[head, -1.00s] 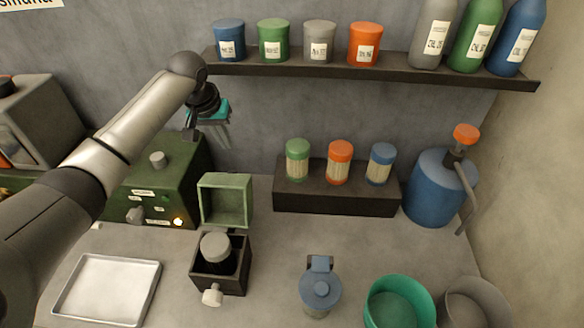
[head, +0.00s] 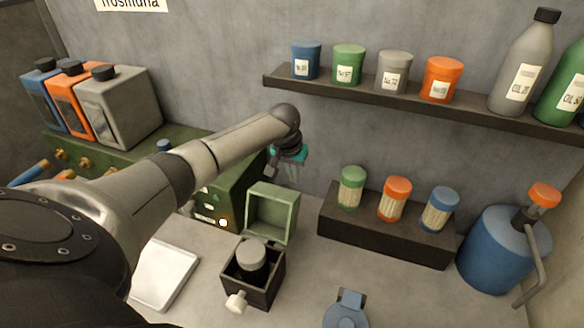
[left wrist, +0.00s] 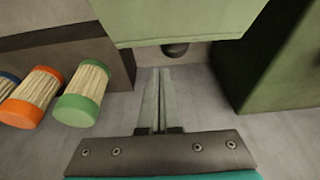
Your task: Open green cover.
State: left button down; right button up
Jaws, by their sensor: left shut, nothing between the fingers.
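The green cover (head: 272,212) is a hollow pale-green box shape in the head view, its open side facing me. It stands just behind a black box (head: 262,288) that holds a grey-capped cylinder (head: 251,256); whether the two are joined I cannot tell. My left gripper (head: 290,174) is behind and above the cover, close to the wall, pointing down, shut and empty. In the left wrist view the gripper (left wrist: 161,72) shows its fingers together, just beside the cover's pale-green panel (left wrist: 180,22). Contact cannot be told. My right gripper is out of view.
A dark-green machine (head: 243,190) stands left of the cover. A dark block with three capped rolls (head: 385,232) is to the right. A shelf with pots and bottles (head: 420,102) hangs above. A metal tray (head: 165,273) lies at front left.

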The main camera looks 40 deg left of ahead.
pick_arm(q)
jog(key=shift+s+d+r+p, duration=0.15)
jog(key=shift+s+d+p, duration=0.15)
jog(key=shift+s+p, duration=0.35)
jog(key=shift+s+d+r+p, duration=0.1)
jog(key=shift+s+d+p, duration=0.2)
jog(key=shift+s, duration=0.65)
